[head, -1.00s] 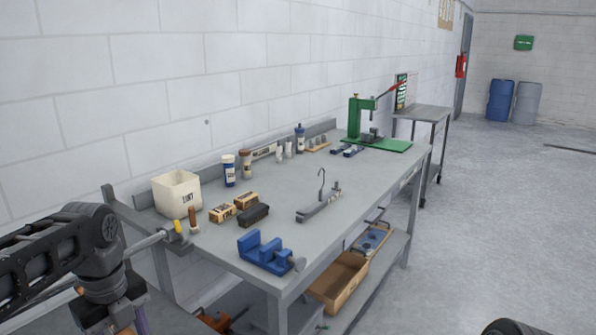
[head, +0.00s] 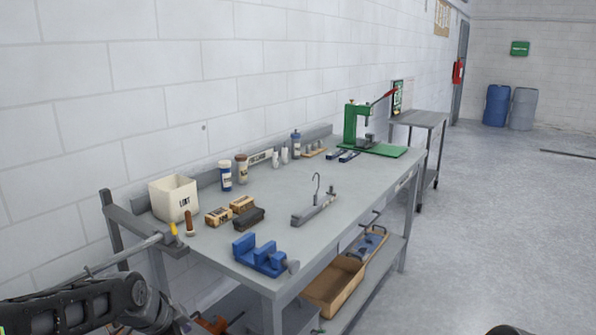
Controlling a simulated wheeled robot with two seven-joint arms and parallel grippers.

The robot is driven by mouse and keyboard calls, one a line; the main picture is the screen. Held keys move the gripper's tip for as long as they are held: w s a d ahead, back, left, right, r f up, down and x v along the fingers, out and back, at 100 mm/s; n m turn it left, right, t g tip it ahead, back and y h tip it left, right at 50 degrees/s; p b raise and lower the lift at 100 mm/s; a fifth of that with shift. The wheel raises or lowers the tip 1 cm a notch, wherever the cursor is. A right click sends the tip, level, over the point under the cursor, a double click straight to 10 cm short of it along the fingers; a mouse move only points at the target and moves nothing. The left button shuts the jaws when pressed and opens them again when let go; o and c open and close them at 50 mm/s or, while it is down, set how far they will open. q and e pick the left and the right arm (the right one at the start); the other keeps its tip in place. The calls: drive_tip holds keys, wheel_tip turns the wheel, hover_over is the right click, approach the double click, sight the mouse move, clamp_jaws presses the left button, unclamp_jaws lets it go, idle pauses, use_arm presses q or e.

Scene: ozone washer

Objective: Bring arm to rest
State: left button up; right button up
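My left arm (head: 85,305) comes in at the lower left of the head view, low and in front of the workbench. Its gripper is below the picture's bottom edge and hidden from view. At the bottom right, only a small dark rounded piece of my right side (head: 508,331) shows, and no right gripper is visible. The grey workbench (head: 285,215) stands ahead along the wall, and the visible part of my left arm appears clear of its top.
On the bench are a white bin (head: 173,198), a blue vise (head: 260,255), a dark brush (head: 249,218), a hooked metal piece (head: 314,208) and a green press (head: 357,128). A wooden tray (head: 335,285) is on the lower shelf. The floor at right (head: 500,220) is clear.

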use_arm(q)
drive_tip(key=s+d+f+n+h, duration=0.1)
drive_tip(key=s+d+f+n, duration=0.15)
drive_tip(key=f, duration=0.45)
drive_tip(key=s+d+f+n, duration=0.1)
drive_tip(key=d+f+n, duration=0.3)
drive_tip(key=f, duration=0.2)
drive_tip(key=s+d+f+n+h, duration=0.1)
drive_tip(key=s+d+f+n, duration=0.2)
drive_tip(key=f, duration=0.4)
drive_tip(key=s+d+f+n+g, duration=0.2)
drive_tip(key=s+d+f, duration=0.1)
drive_tip(key=s+f, duration=0.4)
drive_tip(key=s+d+f+n+g, duration=0.2)
drive_tip(key=s+f, duration=0.5)
drive_tip(key=s, duration=0.6)
drive_tip(key=shift+s+d+g, duration=0.3)
drive_tip(key=shift+s+d, duration=0.1)
drive_tip(key=shift+d, duration=0.35)
